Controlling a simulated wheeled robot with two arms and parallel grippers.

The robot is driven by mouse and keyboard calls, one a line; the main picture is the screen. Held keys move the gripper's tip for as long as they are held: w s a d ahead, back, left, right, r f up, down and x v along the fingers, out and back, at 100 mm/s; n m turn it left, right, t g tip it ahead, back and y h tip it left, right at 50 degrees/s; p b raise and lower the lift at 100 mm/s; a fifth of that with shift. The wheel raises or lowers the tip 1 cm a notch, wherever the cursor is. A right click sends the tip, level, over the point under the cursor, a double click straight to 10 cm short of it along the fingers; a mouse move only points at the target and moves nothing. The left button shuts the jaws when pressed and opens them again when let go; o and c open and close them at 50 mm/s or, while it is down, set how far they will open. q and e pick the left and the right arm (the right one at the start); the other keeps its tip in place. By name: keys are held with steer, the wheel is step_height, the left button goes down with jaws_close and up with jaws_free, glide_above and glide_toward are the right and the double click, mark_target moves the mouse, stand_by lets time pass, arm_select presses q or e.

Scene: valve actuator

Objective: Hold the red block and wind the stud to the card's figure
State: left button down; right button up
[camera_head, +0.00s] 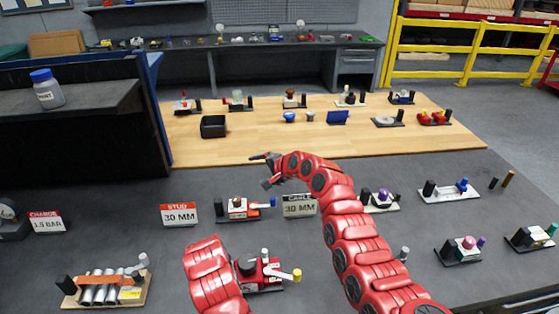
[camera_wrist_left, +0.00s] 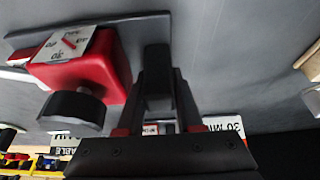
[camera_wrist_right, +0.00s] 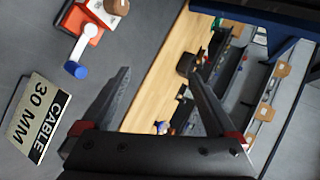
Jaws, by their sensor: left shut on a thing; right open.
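A red block (camera_head: 262,272) with a yellow-ended arm sits on a dark base plate at the front middle of the table. In the left wrist view the red block (camera_wrist_left: 80,78) has a white dial with a red pointer on its face, and a black round knob (camera_wrist_left: 72,113) in front. The pointer's exact reading is too small to tell. My left gripper (camera_wrist_left: 160,85) is shut on a dark post at the plate's end, beside the block; the head view hides this behind my arm. A card (camera_head: 180,214) reads STUD 30 MM. My right gripper (camera_head: 268,168) is open and empty above the table's far part.
A red-orange device (camera_head: 238,208) with a blue-ended lever stands between the stud card and a CABLE 30 MM card (camera_head: 300,206). A wooden rack of cylinders (camera_head: 105,288) lies at front left. Several other fixtures stand at right and on the wooden board (camera_head: 260,145).

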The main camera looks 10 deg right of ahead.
steer(key=w+d+t+h, duration=0.1)
steer(key=w+d+t, duration=0.2)
steer(key=d, duration=0.3)
steer(key=shift+w+d+r+m+t+h, duration=0.3)
steer(key=shift+w+t, duration=0.1)
steer(key=shift+t, duration=0.2)
steer(key=n+g+y, duration=0.7)
steer(key=n, duration=1.5)
glide_toward(250, 263)
steer(key=shift+h, duration=0.3)
steer(key=x, duration=0.8)
steer(key=shift+s+a+r, duration=0.1)
steer(key=shift+a, duration=0.2)
steer(key=shift+w+a+t, duration=0.3)
steer(key=shift+w+a, duration=0.05)
steer(key=shift+a, duration=0.1)
